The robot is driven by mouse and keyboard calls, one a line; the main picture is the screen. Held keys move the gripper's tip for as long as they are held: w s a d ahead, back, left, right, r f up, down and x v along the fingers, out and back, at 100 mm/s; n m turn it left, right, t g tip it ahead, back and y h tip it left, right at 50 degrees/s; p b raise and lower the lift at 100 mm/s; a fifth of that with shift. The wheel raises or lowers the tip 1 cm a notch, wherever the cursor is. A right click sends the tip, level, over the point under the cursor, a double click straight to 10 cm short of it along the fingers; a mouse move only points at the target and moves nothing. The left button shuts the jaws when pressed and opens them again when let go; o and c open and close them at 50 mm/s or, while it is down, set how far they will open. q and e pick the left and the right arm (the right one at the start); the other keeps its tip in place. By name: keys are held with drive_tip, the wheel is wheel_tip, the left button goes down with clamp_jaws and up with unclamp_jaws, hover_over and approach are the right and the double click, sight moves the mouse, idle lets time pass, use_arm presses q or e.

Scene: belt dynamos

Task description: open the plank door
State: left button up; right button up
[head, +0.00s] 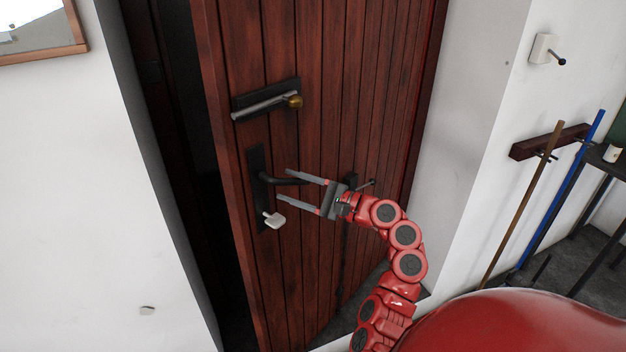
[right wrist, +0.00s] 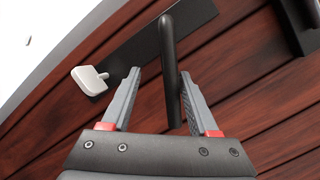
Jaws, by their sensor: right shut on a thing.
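The dark red plank door (head: 330,110) stands ajar, with a dark gap along its left edge. A black lever handle (head: 268,178) sticks out from a tall black plate near that edge. My right gripper (head: 284,185) is at the lever, its two grey fingers on either side of it. A white turn-knob (head: 275,219) sits low on the same plate. My left gripper is not in view.
A metal bolt (head: 262,105) with a brass knob is above the handle. A white wall is on the left. On the right, a wall rack (head: 548,142) has a brown pole and a blue pole (head: 565,185) leaning by it, beside a dark table.

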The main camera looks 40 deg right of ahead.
drive_tip(key=b+v, duration=0.4)
drive_tip(key=v, duration=1.3)
drive_tip(key=shift+s+r, duration=0.1)
